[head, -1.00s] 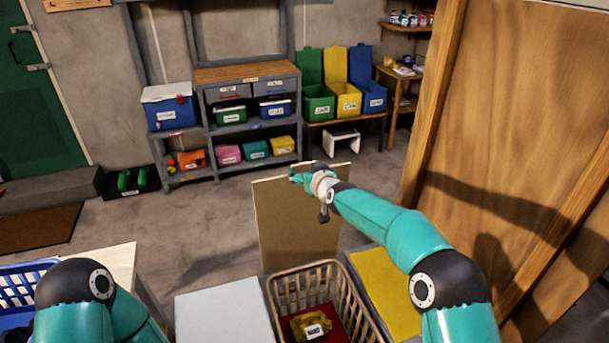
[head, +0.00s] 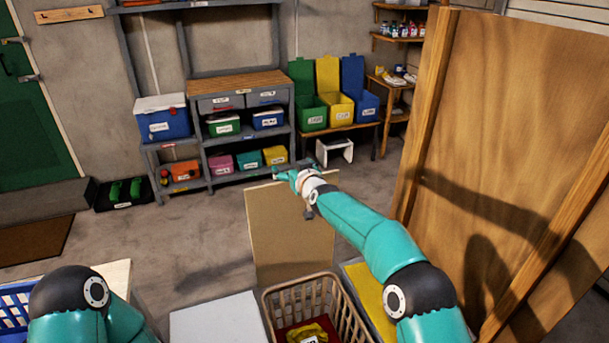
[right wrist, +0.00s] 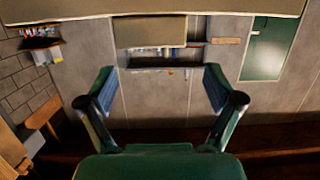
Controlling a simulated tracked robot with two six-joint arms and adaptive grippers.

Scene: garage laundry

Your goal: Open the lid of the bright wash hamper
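The hamper is a tan slatted basket (head: 346,302) at the bottom centre of the head view. Its tan lid (head: 292,235) stands upright at the far side, raised off the opening. Inside are a red surface and a yellow labelled packet (head: 308,334). My right gripper (head: 284,175) is at the lid's top edge in the head view; I cannot tell whether it touches. The right wrist view shows its fingers (right wrist: 157,80) spread with nothing between them, and a tan panel (right wrist: 150,10) beyond. My left gripper is out of view; only my left arm shows.
A white lid (head: 215,320) lies flat left of the basket, and a yellow lid (head: 368,292) lies right of it. A large wooden panel (head: 500,140) stands close at right. Shelves (head: 240,78) and open coloured bins (head: 340,108) stand at the back. The floor between is clear.

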